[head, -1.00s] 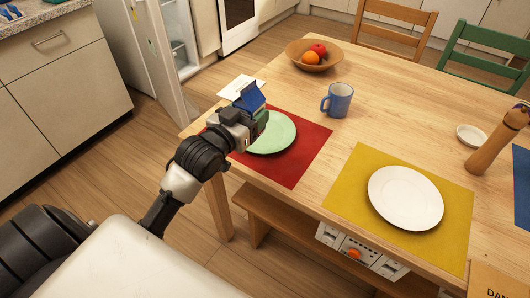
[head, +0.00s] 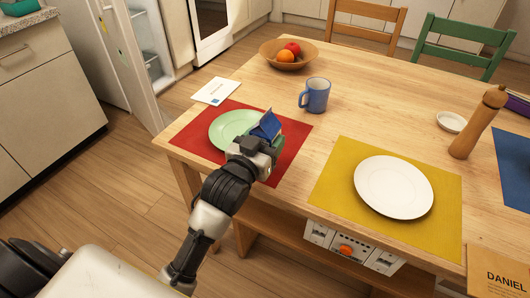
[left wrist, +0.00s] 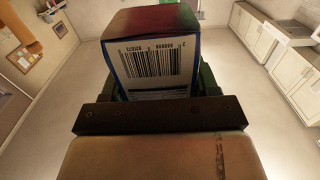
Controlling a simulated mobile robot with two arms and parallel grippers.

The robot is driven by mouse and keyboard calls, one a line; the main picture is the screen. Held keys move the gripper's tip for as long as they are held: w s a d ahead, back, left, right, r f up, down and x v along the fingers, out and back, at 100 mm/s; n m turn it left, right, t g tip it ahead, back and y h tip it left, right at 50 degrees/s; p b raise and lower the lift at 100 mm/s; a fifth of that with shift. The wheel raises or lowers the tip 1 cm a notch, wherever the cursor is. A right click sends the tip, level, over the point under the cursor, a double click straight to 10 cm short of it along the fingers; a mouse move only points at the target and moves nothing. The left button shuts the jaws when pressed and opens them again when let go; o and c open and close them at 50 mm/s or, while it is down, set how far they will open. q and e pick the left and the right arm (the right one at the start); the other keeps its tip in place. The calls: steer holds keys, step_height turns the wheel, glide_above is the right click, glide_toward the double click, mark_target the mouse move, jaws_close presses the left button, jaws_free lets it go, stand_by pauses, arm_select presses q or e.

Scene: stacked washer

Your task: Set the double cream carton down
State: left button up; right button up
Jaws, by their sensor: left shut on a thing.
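The double cream carton (head: 267,124) has a blue gabled top. My left gripper (head: 264,142) is shut on it over the red placemat (head: 286,157), at the right edge of the green plate (head: 222,127). I cannot tell whether the carton touches the mat or plate. In the left wrist view the carton (left wrist: 155,62) fills the middle, with its barcode side and a reddish end towards the camera. The gripper hides its lower part in the head view. My right gripper is not in view.
A blue mug (head: 316,96) stands behind the carton. A white card (head: 216,91) lies at the table's left edge. A white plate (head: 394,187) lies on the yellow placemat (head: 334,184). A fruit bowl (head: 288,55) is farther back. Bare wood lies between mug and yellow mat.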

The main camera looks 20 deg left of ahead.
arm_select(q)
steer(key=shift+f+b, duration=0.45)
steer(key=shift+f, duration=1.5)
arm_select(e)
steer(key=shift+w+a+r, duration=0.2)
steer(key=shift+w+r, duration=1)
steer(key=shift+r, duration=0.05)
arm_select(q)
steer(key=shift+f, duration=0.15)
steer(key=o, duration=1.2)
